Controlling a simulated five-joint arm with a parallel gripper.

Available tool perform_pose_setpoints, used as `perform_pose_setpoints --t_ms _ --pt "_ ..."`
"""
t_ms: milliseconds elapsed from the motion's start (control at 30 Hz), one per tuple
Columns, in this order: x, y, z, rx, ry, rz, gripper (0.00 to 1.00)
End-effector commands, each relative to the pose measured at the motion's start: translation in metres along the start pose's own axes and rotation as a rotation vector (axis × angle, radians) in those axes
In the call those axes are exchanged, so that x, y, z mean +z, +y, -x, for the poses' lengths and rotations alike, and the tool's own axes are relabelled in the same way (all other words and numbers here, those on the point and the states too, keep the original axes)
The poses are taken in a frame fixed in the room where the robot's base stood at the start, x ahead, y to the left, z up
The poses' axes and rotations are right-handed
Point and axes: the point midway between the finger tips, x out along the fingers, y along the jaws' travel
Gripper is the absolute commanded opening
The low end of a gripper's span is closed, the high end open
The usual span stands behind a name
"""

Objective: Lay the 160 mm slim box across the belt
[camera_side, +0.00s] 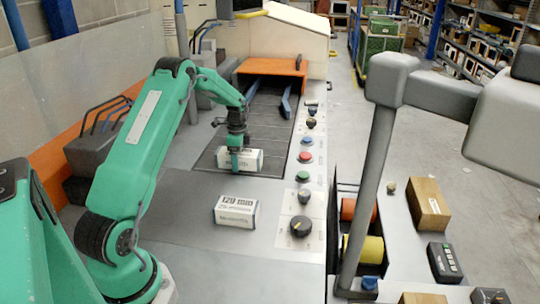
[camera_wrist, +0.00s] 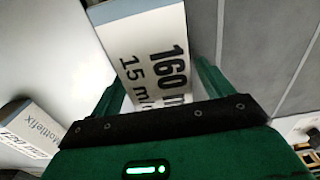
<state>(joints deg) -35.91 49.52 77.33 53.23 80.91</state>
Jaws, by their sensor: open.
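The 160 mm slim box (camera_wrist: 150,45) is white with black print and a grey side. In the side view the slim box (camera_side: 253,160) lies on the near end of the dark, tiled belt (camera_side: 262,122), its long side running left to right across the belt. My gripper (camera_side: 236,166) is down over the box, its jaws open. In the wrist view the box sits between the two green fingers of my gripper (camera_wrist: 160,98), which hide part of it. The belt (camera_wrist: 268,50) shows there to the right of the box.
A second white box (camera_side: 236,212), marked "Mottlefix", lies on the grey bench in front of the belt. A row of knobs and buttons (camera_side: 305,158) runs along the right of the belt. An orange guard (camera_side: 272,67) stands at the far end. Wooden blocks (camera_side: 428,204) lie at right.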

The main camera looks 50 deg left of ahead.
Motion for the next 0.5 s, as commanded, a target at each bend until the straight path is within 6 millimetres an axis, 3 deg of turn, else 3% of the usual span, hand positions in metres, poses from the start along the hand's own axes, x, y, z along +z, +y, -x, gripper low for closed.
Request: perform_pose_setpoints --t_ms 233,500 --pt "0.000 -0.001 0.017 -0.003 0.000 0.000 0.80" --pt "0.000 -0.001 0.053 -0.005 0.001 0.000 0.80"
